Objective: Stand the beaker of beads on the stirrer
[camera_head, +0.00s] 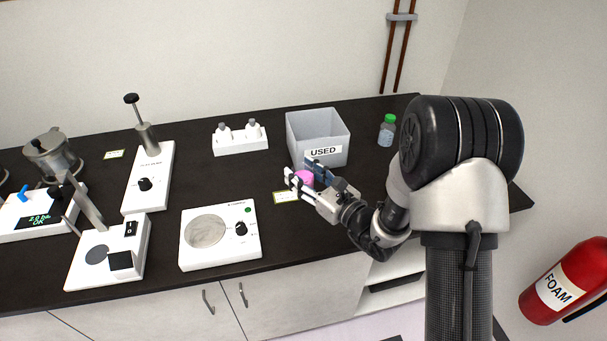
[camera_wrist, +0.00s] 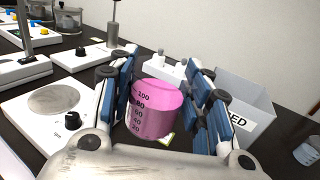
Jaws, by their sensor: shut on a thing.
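The beaker of beads (camera_wrist: 158,108), pink with a printed scale, is upright between my gripper's fingers in the wrist view. It shows in the head view (camera_head: 304,178) as a small pink patch, partly hidden by the fingers. My gripper (camera_head: 305,174) is shut on it, in front of the grey bin. Whether the beaker's base touches the bench cannot be told. The stirrer (camera_head: 222,255) is a white box with a round grey plate, a black knob and a green light, left of my gripper. It also shows at the left of the wrist view (camera_wrist: 30,122).
The grey USED bin (camera_head: 318,136) stands just behind my gripper. A white rack with bottles (camera_head: 240,144) is behind the stirrer. A green-capped bottle (camera_head: 387,131) stands right of the bin. A yellow-edged label (camera_head: 286,197) lies beside the beaker. Bench between label and stirrer is clear.

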